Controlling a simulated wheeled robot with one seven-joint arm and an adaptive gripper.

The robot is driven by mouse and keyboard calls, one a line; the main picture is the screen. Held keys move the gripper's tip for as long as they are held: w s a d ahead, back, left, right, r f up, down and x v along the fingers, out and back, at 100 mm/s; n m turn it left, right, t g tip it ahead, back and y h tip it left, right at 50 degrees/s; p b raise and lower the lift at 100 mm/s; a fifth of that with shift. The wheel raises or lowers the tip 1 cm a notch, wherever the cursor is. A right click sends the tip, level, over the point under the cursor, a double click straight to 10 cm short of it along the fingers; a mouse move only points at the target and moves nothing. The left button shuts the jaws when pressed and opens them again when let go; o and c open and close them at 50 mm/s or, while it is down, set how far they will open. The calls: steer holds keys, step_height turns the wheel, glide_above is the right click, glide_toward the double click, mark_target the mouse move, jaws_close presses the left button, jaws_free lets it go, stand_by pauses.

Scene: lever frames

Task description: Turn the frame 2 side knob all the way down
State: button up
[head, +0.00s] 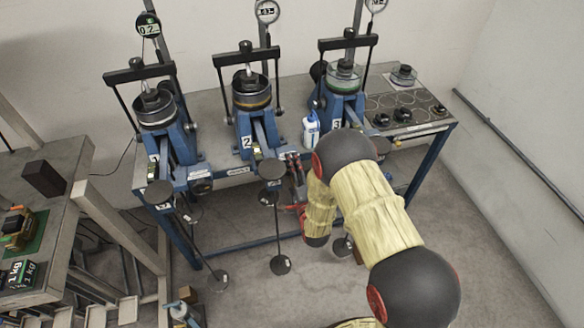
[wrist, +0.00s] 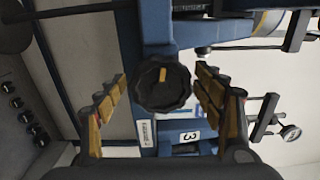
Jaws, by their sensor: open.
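Frame 2 (head: 246,118) is the middle blue lever frame on the bench, with a label 2 on its front. My gripper (head: 293,166) is low at its right side, between it and frame 3, partly behind my arm. In the wrist view my gripper (wrist: 160,98) is open, with yellow-padded fingers on either side of a black lobed knob (wrist: 162,84) with a yellow mark. Small gaps show beside the knob; I cannot tell whether a finger touches it. The side knob cannot be made out in the head view.
Frame 1 (head: 172,130) is at the left. A white-blue bottle (head: 311,130) stands between frames 2 and 3. Hanging weight discs (head: 280,265) are below the bench's front.

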steer(key=shift+s, duration=0.1)
steer(key=v, duration=0.6)
steer(key=shift+r, duration=0.1)
stand_by(0.6)
